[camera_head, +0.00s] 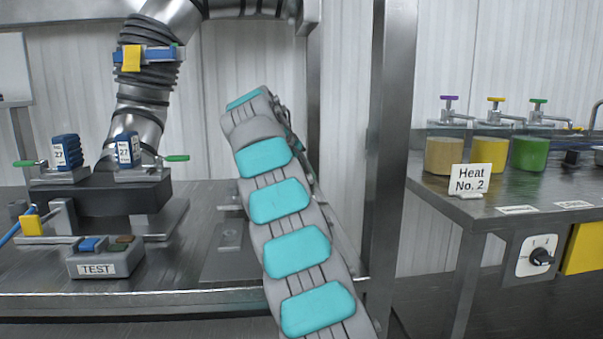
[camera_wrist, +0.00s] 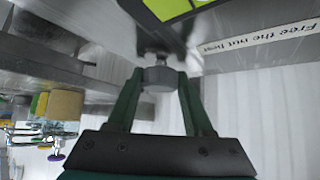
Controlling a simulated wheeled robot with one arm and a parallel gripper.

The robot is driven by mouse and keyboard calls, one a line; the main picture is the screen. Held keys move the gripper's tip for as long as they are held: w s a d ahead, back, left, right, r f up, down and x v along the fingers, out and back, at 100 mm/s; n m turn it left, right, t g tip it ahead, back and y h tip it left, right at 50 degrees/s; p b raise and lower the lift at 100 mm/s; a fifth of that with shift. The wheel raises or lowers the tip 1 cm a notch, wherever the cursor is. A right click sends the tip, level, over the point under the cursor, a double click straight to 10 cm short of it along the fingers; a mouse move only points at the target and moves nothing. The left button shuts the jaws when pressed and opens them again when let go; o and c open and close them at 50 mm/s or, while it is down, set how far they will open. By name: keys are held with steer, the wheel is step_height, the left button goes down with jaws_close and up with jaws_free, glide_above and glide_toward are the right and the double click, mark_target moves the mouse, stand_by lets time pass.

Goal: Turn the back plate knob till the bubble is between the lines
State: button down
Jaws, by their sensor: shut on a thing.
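My gripper (camera_wrist: 159,76) shows in the wrist view, with its two dark green fingers closed on the sides of a round grey knob (camera_wrist: 160,83). The knob sits on a short metal stem under a dark body. A yellow-green level vial (camera_wrist: 168,8) in that body is cut off by the top edge of the wrist view. The bubble and its position between the lines cannot be made out. In the head view my arm hides the gripper and the knob.
A label reading "Free the nut first" (camera_wrist: 258,42) is on the metal beside the knob. A TEST box (camera_head: 104,263) and blue blocks on a dark stand (camera_head: 105,197) are at left. A bench (camera_head: 500,207) with coloured pots and a "Heat No. 2" sign (camera_head: 471,180) is at right.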

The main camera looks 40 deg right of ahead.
steer(key=shift+n+t+b, duration=0.3)
steer(key=shift+b, duration=0.1)
steer(key=shift+f+n+t+b, duration=0.1)
steer(key=shift+n+t+b, duration=0.2)
steer(key=shift+n+b, duration=0.2)
steer(key=shift+r+n+t+y, duration=0.2)
steer(key=shift+n+t+y, duration=1.05)
steer(key=shift+n, duration=0.85)
steer(key=shift+c, duration=1.4)
jaws_free()
steer(key=v, duration=0.7)
steer(key=shift+s+b, duration=0.1)
steer(key=shift+b, duration=0.2)
steer(key=shift+s+a+r, duration=0.1)
steer(key=shift+s+r, duration=0.1)
steer(key=shift+s, duration=0.05)
